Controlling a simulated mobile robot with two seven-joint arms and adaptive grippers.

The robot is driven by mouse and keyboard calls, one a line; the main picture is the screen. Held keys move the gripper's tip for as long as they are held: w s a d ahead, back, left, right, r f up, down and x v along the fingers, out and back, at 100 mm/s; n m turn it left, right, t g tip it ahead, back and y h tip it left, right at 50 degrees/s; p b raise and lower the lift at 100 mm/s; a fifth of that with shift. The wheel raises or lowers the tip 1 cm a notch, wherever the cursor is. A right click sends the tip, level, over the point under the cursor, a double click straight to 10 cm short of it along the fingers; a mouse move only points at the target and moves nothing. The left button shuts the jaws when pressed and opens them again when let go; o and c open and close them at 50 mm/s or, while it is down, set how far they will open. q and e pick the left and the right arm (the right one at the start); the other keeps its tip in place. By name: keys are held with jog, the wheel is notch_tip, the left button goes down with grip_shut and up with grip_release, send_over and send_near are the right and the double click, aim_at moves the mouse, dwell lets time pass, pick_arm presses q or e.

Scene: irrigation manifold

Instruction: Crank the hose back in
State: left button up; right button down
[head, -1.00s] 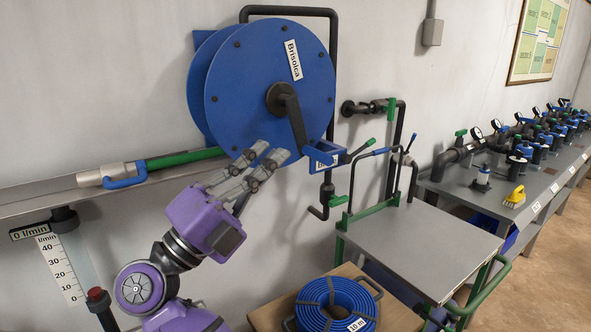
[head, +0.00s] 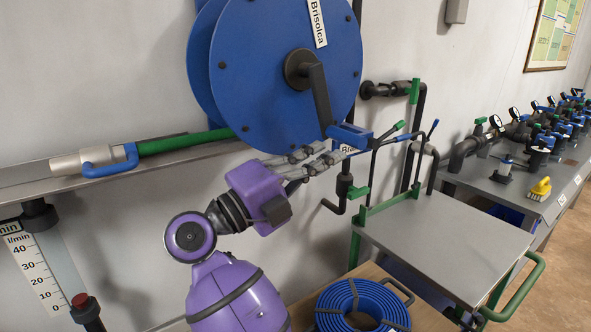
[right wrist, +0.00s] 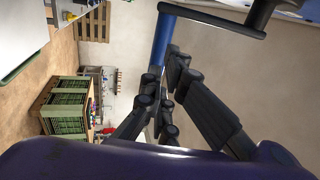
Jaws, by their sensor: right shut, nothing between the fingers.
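The blue hose reel (head: 255,100) hangs on the wall, with a black crank arm (head: 318,95) running from its hub down to the lower right. A blue crank grip (head: 350,135) is at the arm's end; it also shows in the right wrist view (right wrist: 164,40). The green hose (head: 185,143) leaves the reel to the left and ends in a grey nozzle (head: 85,162) with a blue handle on the ledge. My right gripper (head: 338,151) is shut and empty, its fingertips close to the blue grip. I cannot tell if they touch it. My left gripper is not in view.
A grey-topped cart (head: 430,240) with green handles stands right of the reel. A coiled blue hose (head: 360,300) lies low in front. Black pipes with a green valve (head: 414,90) are on the wall. A flow gauge (head: 40,265) is at the left.

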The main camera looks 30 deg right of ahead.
aim_at(347, 142)
jog(key=x, duration=0.3)
jog(key=shift+d, duration=0.1)
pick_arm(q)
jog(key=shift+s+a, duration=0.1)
pick_arm(e)
jog(key=shift+w+d, duration=0.1)
jog(key=shift+d+h, duration=0.25)
jog(key=shift+h, duration=0.15)
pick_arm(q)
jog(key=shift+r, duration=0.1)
pick_arm(e)
jog(key=shift+d, duration=0.2)
